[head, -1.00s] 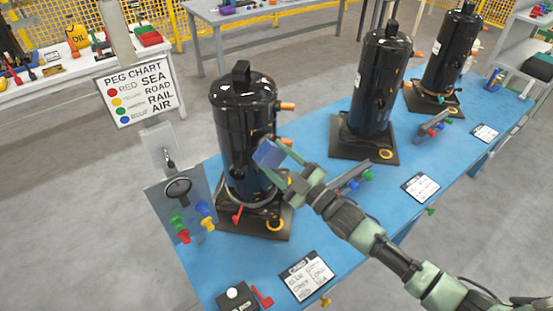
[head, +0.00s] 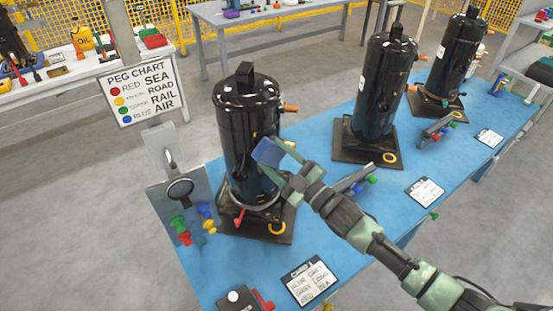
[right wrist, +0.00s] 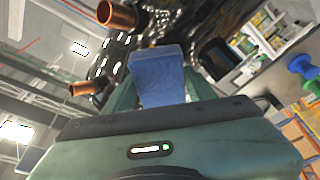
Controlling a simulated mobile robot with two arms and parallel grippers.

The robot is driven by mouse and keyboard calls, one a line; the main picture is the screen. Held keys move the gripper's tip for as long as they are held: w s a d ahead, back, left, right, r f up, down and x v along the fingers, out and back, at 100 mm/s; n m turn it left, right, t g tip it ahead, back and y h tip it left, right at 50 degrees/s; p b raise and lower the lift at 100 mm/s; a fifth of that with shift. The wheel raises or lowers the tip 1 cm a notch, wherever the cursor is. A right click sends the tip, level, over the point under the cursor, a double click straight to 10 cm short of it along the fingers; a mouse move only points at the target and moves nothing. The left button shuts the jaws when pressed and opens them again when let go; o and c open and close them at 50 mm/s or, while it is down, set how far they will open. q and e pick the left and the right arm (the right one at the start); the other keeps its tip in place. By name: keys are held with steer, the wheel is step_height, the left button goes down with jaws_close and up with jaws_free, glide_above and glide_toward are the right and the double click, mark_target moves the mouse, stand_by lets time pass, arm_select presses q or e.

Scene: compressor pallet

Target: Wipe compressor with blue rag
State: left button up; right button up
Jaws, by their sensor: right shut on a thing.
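The nearest black compressor (head: 240,125) stands upright on a dark base on the blue table. My right gripper (head: 279,158) is shut on the blue rag (head: 267,153), a small folded block at the compressor's right front side. In the right wrist view the rag (right wrist: 158,75) sits between the fingers, with the glossy black compressor (right wrist: 125,60) right behind it. I cannot tell whether the rag touches the shell. My left gripper is not in view.
Copper stubs (head: 290,108) stick out of the compressor's right side. Two more compressors (head: 383,90) (head: 452,60) stand farther right on the blue table (head: 330,205). A peg panel (head: 178,195) with coloured pegs and a peg chart sign (head: 143,92) are at the left. Cards lie along the front edge.

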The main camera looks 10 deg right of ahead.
mark_target(274, 146)
steer(key=shift+r, duration=0.15)
step_height(274, 146, up, 4)
steer(key=p, duration=0.3)
steer(key=shift+s+p, duration=0.1)
steer(key=shift+p, duration=0.25)
steer(key=shift+f+b, duration=0.25)
steer(key=shift+b, duration=0.05)
step_height(274, 146, down, 4)
steer(key=b, duration=0.3)
steer(key=shift+r, duration=0.1)
steer(key=shift+s+d+p, duration=0.2)
steer(key=shift+s+p, duration=0.15)
steer(key=shift+p, duration=0.1)
steer(key=shift+s+d+p, duration=0.3)
steer(key=shift+s, duration=0.4)
steer(key=shift+s+d+p, duration=0.25)
steer(key=shift+s, duration=0.5)
steer(key=shift+s+d+p, duration=0.3)
steer(key=shift+s, duration=0.4)
